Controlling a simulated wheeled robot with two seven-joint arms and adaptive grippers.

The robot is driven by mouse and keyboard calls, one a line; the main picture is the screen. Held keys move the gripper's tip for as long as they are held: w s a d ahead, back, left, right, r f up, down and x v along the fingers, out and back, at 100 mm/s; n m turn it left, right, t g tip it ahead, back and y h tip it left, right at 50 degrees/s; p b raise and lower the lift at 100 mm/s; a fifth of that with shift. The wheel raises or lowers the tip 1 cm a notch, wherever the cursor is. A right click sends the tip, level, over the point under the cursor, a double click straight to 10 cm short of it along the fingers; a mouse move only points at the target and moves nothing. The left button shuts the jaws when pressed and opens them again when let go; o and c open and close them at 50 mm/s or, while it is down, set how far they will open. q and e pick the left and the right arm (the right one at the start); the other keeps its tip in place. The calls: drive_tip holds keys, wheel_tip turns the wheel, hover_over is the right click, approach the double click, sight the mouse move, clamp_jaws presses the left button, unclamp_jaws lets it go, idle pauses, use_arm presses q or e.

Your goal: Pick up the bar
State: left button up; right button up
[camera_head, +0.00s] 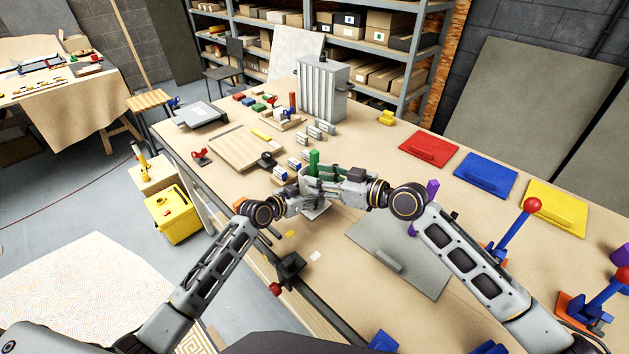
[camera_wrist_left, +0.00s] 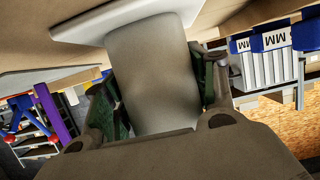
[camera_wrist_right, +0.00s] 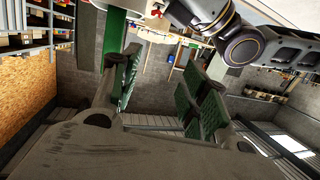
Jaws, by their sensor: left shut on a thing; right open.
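A grey bar-shaped piece (camera_wrist_left: 155,75) stands out from a pale plate (camera_wrist_left: 130,18) in the left wrist view. My left gripper (camera_wrist_left: 160,92) is shut on it, with a green pad on each side. In the head view the pale plate (camera_head: 315,211) shows just below the grippers, and the fingers hide most of the held piece. My right gripper (camera_wrist_right: 165,78) is open, its green pads apart with nothing between them. In the head view my right gripper (camera_head: 322,178) faces my left gripper (camera_head: 312,196) closely. I cannot tell whether they touch.
A green post (camera_head: 314,160) stands just behind the grippers. A grey panel with a handle (camera_head: 420,245) lies to the right. Red (camera_head: 428,149), blue (camera_head: 486,174) and yellow (camera_head: 555,207) panels lie farther right. A wooden tray (camera_head: 240,150) lies back left. A purple post (camera_head: 432,188) stands near my right arm.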

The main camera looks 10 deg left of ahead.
sight(314, 163)
drive_tip(key=w+d+f+m+t, duration=0.2)
drive_tip(key=d+t, duration=0.2)
drive_tip(key=d, duration=0.2)
drive_tip(key=shift+d+f+y, duration=0.2)
drive_tip(key=shift+d+y, duration=0.1)
drive_tip(key=shift+y, duration=0.1)
idle(0.4)
drive_tip(key=x, duration=0.7)
idle(0.3)
idle(0.4)
drive_tip(key=shift+x, duration=2.5)
drive_tip(key=shift+r, duration=0.15)
clamp_jaws()
